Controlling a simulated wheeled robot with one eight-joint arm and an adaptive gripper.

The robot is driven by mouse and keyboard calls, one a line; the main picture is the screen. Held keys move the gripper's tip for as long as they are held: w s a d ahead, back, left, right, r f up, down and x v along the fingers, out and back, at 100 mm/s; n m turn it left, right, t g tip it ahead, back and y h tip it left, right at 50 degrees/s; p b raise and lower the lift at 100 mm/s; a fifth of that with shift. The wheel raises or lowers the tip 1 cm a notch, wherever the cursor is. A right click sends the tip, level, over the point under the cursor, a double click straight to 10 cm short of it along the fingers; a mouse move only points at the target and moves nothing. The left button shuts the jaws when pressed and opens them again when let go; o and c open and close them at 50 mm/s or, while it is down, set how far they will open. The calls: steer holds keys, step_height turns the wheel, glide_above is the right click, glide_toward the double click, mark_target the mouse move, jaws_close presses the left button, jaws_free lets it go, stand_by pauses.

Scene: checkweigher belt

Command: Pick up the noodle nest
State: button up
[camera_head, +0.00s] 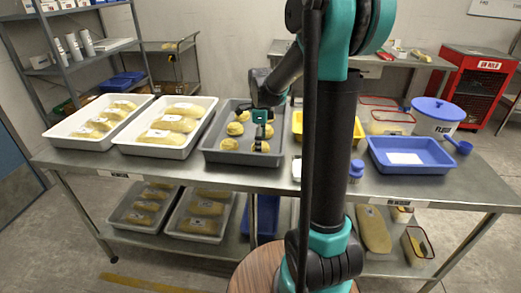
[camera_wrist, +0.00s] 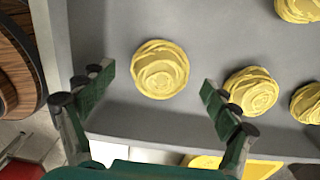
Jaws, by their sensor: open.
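Several round yellow noodle nests (camera_head: 235,128) lie spaced apart in a grey tray (camera_head: 222,156) on the steel table. My gripper (camera_head: 262,130) is over the right part of this tray, pointing down. In the wrist view my gripper (camera_wrist: 158,78) is open and empty, its two fingers spread wide. One noodle nest (camera_wrist: 160,69) shows between the fingertips, nearer the left one, with bare grey tray (camera_wrist: 120,125) around it. A second noodle nest (camera_wrist: 251,91) is close beside the right fingertip; whether they touch I cannot tell. More nests show at the right edge.
Two white trays of packed yellow goods (camera_head: 187,147) stand left of the grey tray. A yellow tray (camera_head: 297,126) is close on its right. Farther right are a blue tray (camera_head: 378,160), a blue scoop (camera_head: 456,144) and a white tub with a blue lid (camera_head: 437,108).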

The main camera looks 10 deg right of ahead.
steer(key=shift+f, duration=0.65)
steer(key=shift+c, duration=0.6)
steer(key=c, duration=1.2)
steer(key=shift+r, duration=0.15)
